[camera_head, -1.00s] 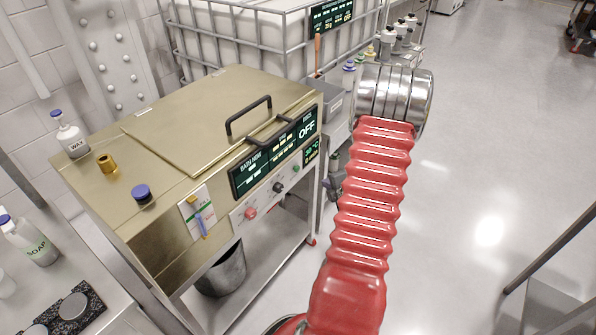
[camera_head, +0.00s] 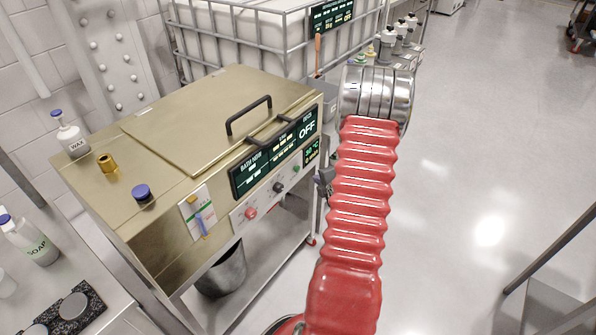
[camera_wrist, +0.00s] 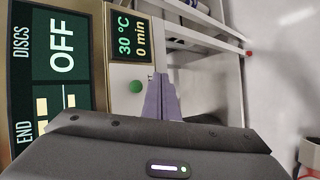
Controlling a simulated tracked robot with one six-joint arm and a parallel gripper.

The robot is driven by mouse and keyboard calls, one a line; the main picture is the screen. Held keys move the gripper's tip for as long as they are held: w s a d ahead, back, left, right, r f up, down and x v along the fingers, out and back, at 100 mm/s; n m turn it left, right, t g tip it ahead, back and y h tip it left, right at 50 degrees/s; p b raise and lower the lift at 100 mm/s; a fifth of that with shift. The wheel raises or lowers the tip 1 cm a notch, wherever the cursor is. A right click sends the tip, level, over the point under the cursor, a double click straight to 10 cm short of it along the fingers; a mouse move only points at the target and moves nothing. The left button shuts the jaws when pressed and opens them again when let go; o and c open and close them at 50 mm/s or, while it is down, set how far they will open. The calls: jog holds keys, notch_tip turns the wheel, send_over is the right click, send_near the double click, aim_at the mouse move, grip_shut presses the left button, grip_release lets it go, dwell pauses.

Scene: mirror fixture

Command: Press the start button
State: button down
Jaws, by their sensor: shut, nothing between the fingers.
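A round green button (camera_head: 296,169), probably the start button, sits at the right end of the control strip on the brass-coloured machine (camera_head: 150,222). In the wrist view the green button (camera_wrist: 136,87) shows just left of my fingertips. My gripper (camera_wrist: 160,78) is shut and empty, its grey-purple fingers together. In the head view my gripper (camera_head: 325,180) shows partly, right of the panel and beside my red arm sleeve. I cannot tell the exact gap from fingers to panel; no contact with the button shows. The display (camera_head: 307,126) reads OFF.
A red button (camera_head: 250,213) and a dark knob (camera_head: 278,187) share the strip. Black lid handles (camera_head: 249,117) stand on top of the machine. A grey bucket (camera_head: 222,272) stands below. Open floor (camera_head: 470,180) lies to the right.

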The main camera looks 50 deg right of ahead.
jog(key=shift+w+a, duration=0.15)
jog(key=shift+w, duration=1.05)
jog(key=shift+w+a, duration=0.1)
jog(key=shift+w, duration=1.05)
jog(key=shift+w, duration=0.15)
jog(key=shift+w, duration=0.25)
jog(key=shift+w+a, duration=0.1)
jog(key=shift+w, duration=0.45)
dwell(1.2)
jog(key=shift+s, duration=0.95)
jog(key=shift+s, duration=0.1)
jog(key=s, duration=0.4)
jog(key=shift+s+d, duration=0.35)
jog(key=shift+s, duration=0.05)
